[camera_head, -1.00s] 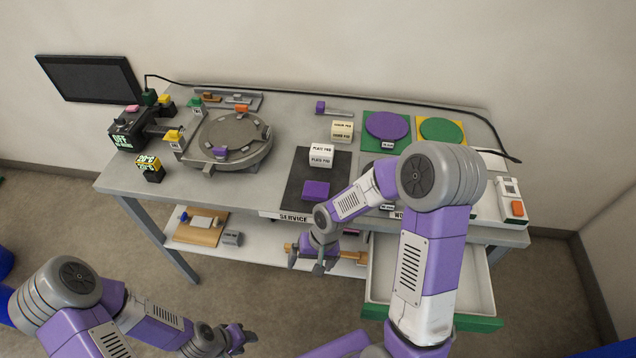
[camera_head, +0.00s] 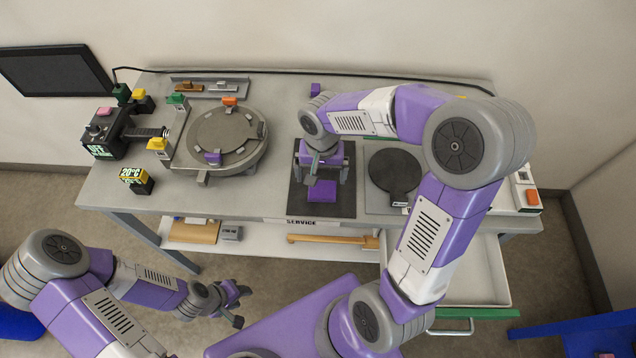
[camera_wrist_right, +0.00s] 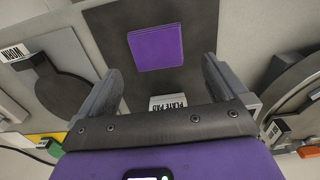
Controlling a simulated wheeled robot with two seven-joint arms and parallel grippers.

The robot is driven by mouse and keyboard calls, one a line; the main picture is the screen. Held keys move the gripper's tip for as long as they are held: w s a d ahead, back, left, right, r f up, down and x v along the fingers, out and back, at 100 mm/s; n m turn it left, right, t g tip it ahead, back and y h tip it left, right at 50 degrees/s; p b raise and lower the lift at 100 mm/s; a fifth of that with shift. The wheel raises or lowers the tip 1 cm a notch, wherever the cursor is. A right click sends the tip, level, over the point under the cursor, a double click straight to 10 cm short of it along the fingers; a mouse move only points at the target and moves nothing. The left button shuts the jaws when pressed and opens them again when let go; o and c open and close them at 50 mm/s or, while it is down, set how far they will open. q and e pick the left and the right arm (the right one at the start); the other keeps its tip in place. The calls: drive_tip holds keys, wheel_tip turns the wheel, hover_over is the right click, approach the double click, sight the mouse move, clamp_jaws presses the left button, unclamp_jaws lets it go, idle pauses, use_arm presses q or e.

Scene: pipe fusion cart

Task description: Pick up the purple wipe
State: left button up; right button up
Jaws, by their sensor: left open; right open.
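The purple wipe (camera_head: 321,192) is a flat square lying on the dark service mat (camera_head: 338,207) at the table's front middle. In the right wrist view the wipe (camera_wrist_right: 155,48) lies ahead of the fingers, roughly between their lines. My right gripper (camera_head: 324,174) is open and empty, above the mat just behind the wipe, pointing down. Its two fingers (camera_wrist_right: 160,72) show apart with nothing between them. My left gripper (camera_head: 242,306) is open and empty, off the table's front at lower left.
A plate pad block (camera_wrist_right: 168,102) stands on the mat near my right fingers. A round clamp fixture (camera_head: 225,138) is left of the mat; a dark round plate (camera_head: 394,172) is to its right. An open drawer (camera_head: 470,285) juts out at the front right.

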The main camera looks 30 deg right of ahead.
sight(322, 192)
drive_tip(key=f, duration=0.2)
drive_tip(key=s+f+b, duration=0.1)
drive_tip(key=f, duration=0.2)
drive_tip(key=shift+s+a, duration=0.1)
drive_tip(key=shift+f, duration=0.3)
drive_tip(key=c, duration=0.9)
